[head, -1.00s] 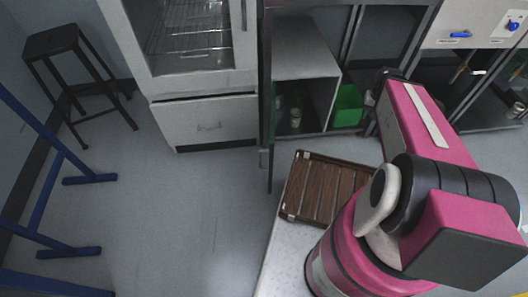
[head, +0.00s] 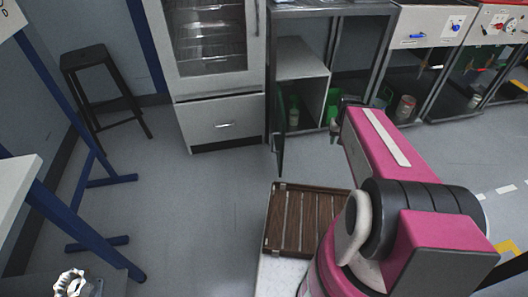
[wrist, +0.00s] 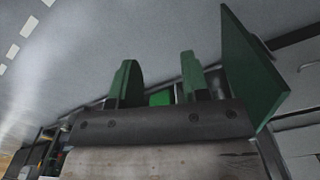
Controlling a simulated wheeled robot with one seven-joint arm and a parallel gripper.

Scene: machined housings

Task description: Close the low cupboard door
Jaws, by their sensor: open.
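The low cupboard (head: 302,88) stands under the dark-framed bench, its front open. Its door (head: 280,145) shows almost edge-on as a thin dark panel at the cupboard's left side, swung out towards me. My gripper (head: 336,128) is in front of the cupboard, to the right of the door and apart from it; it looks small and dark there. In the wrist view my gripper's two green fingers (wrist: 158,84) are spread with nothing between them. A larger green panel (wrist: 250,72) stands to their right, apparently the door.
A brown slatted crate (head: 268,225) is in front of my arm. A black stool (head: 85,62) and blue-legged bench (head: 62,192) are at left. The middle floor is clear.

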